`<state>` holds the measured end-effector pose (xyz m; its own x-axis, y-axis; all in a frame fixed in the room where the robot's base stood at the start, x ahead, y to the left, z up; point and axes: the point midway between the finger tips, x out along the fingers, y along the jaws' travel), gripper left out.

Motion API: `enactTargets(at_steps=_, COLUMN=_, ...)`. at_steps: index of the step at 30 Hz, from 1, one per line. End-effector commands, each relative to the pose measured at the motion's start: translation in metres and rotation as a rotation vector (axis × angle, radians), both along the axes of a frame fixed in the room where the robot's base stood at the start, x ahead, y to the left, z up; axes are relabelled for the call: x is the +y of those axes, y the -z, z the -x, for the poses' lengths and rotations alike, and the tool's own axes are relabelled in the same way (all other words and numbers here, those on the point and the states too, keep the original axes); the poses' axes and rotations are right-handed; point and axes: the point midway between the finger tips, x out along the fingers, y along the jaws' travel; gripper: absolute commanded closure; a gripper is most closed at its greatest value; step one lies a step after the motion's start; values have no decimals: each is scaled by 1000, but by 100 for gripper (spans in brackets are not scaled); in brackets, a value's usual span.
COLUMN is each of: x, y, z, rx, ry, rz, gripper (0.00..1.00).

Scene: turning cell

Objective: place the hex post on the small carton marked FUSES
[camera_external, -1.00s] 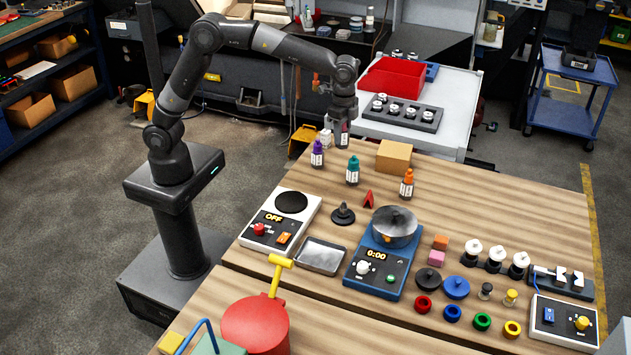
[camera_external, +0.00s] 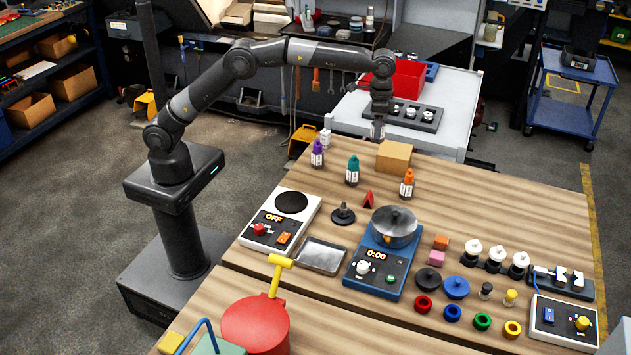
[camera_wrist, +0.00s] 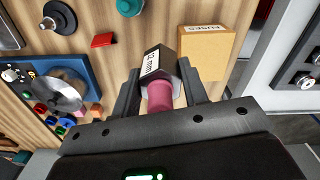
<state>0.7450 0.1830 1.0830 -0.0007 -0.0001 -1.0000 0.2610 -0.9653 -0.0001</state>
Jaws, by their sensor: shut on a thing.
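My gripper (camera_wrist: 160,95) is shut on the hex post (camera_wrist: 154,62), a dark six-sided piece with a white label and a pink round end. In the external view my gripper (camera_external: 378,128) is just up and left of the small tan carton (camera_external: 394,156), and the post is hard to make out there. In the wrist view the carton (camera_wrist: 206,58) marked FUSES is just right of the post, with its lettering near the far edge. The carton's visible top is bare. The exact height gap between post and carton cannot be told.
Purple (camera_external: 317,155), teal (camera_external: 353,171) and orange-capped (camera_external: 407,184) bottles stand around the carton's left and front. A red tent-shaped marker (camera_external: 368,199) and a blue scale with a pot (camera_external: 394,227) are nearer. A pale cart with a red bin (camera_external: 408,80) stands behind.

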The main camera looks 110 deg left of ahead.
Motion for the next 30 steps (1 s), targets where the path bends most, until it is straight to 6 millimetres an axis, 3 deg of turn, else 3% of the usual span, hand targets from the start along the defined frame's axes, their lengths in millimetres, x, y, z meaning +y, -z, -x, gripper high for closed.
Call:
enactTargets(at_steps=4, x=32, y=18, z=-7, rx=-2, ry=-2, rz=-1, gripper=100)
enactTargets(at_steps=10, x=57, y=34, z=-14, rx=-4, ry=1, rz=-1, gripper=100)
enactTargets(at_steps=17, x=62, y=44, z=-15, rx=-1, ry=3, rz=0, gripper=100)
enactTargets(at_steps=24, x=62, y=75, z=-15, rx=-2, ry=2, rz=-1, gripper=100)
enactTargets(at_steps=30, x=62, y=77, z=-15, rx=-4, ry=2, rz=-1, gripper=100)
